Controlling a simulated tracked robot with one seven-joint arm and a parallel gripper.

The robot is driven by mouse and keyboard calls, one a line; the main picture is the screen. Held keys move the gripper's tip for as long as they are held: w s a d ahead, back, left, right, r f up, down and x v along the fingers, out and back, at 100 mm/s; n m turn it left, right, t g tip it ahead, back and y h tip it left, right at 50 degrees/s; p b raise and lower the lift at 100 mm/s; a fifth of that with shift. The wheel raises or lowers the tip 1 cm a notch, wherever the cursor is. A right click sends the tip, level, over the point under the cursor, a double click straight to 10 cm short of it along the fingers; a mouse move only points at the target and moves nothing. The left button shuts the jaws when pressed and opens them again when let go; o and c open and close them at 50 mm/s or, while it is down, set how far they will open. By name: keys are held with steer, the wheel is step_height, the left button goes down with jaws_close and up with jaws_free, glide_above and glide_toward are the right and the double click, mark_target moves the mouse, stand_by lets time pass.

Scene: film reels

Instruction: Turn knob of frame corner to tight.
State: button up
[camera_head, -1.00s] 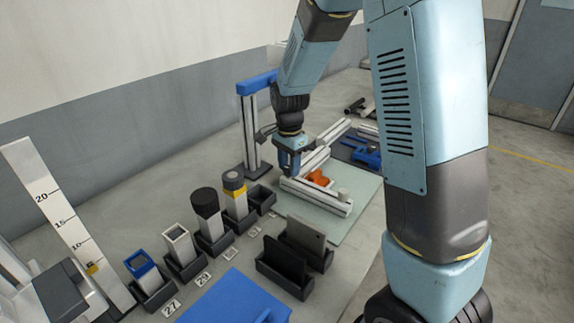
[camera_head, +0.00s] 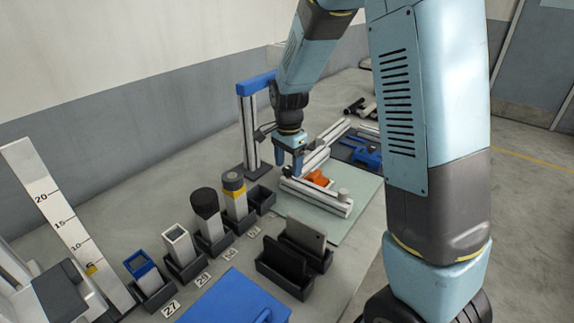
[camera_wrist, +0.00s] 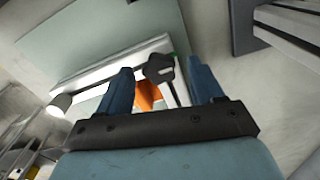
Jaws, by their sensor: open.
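The frame corner is made of pale profiles (camera_head: 318,196) lying on a light green mat (camera_head: 350,222), with an orange bracket (camera_head: 318,178) at the joint. In the wrist view, a dark knob (camera_wrist: 158,68) with a light bar mark shows between my fingers, and the orange bracket (camera_wrist: 147,95) is partly hidden behind them. The wrist view shows both fingers (camera_wrist: 160,66) apart, one on each side of the knob; contact cannot be told.
A post with a blue top (camera_head: 257,82) stands close behind my gripper. Black holders with upright pieces (camera_head: 207,205) stand to the left. A black rack (camera_head: 285,268) stands in front, near a blue box (camera_head: 235,300). Blue parts (camera_head: 365,155) lie beyond the frame.

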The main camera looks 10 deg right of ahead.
mark_target(288, 169)
step_height(288, 169, up, 13)
stand_by(0.4)
steer(key=shift+r, duration=0.1)
